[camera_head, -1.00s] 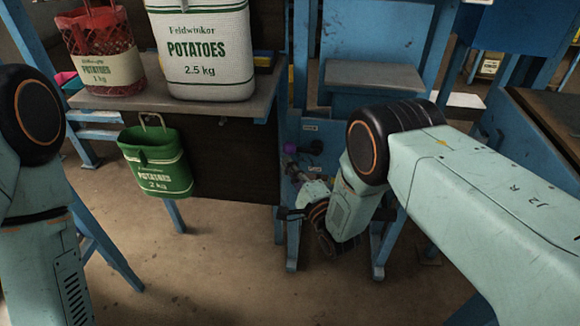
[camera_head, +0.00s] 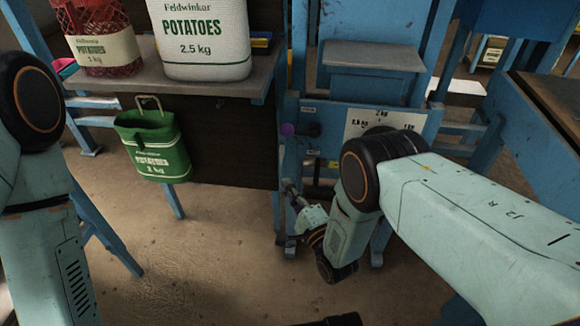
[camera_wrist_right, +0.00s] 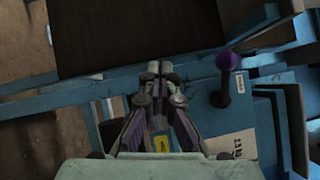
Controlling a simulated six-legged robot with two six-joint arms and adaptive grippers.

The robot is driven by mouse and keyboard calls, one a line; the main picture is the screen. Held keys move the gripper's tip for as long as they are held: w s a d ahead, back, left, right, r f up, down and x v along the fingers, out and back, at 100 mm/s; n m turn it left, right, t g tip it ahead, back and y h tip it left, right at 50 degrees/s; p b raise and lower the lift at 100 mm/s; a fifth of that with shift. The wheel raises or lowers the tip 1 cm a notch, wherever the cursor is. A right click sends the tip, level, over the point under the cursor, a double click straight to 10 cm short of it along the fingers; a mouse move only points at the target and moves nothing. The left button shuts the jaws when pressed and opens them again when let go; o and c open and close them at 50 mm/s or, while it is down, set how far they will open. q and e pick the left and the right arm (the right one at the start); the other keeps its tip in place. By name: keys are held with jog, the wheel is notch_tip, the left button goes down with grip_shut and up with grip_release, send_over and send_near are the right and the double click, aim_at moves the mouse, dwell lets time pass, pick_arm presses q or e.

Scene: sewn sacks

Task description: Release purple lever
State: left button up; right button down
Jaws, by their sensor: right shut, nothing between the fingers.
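The purple lever has a round purple knob (camera_head: 288,130) on a dark arm, mounted on the blue frame's panel just right of the table. In the right wrist view the purple knob (camera_wrist_right: 227,60) is up and right of my fingers, its dark arm running down to a pivot. My right gripper (camera_head: 288,187) is below the lever in the head view, apart from it. In the right wrist view its fingertips (camera_wrist_right: 160,68) are together and empty. My left arm comes in at the left edge; I do not see its gripper.
A green potato bag (camera_head: 153,148) hangs at the table's front. A white potato sack (camera_head: 203,38) and a red net bag (camera_head: 104,50) stand on the table (camera_head: 190,88). A grey shelf (camera_head: 375,57) and a marked white plate (camera_head: 362,119) are on the blue frame.

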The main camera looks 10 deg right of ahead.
jog(key=shift+s+a+f, duration=0.25)
jog(key=shift+s+f, duration=0.75)
jog(key=shift+s, duration=0.3)
jog(key=s+d+f+n+g+h+p, duration=0.25)
jog(key=s+d+n+g, duration=0.2)
jog(key=s, duration=0.25)
jog(key=s+d+f+n+g+h+p, duration=0.2)
jog(key=s+d+n+g+h, duration=0.15)
jog(key=s+d+g, duration=0.2)
jog(key=s+d+r+n+g+p, duration=0.1)
jog(key=s+r+n+g, duration=0.1)
jog(key=s, duration=0.6)
jog(key=s+d+r+n+g+p, duration=0.1)
jog(key=s+d+r+n+g, duration=0.1)
jog(key=s, duration=0.6)
jog(key=s+d+r+n+g+p, duration=0.1)
jog(key=s+d+r+n+g, duration=0.1)
jog(key=s, duration=0.6)
notch_tip(320, 180, up, 2)
jog(key=shift+r+n+g+h, duration=0.15)
jog(key=shift+n+g+h, duration=0.15)
jog(key=shift+n+g, duration=0.7)
jog(key=c, duration=2.1)
grip_release()
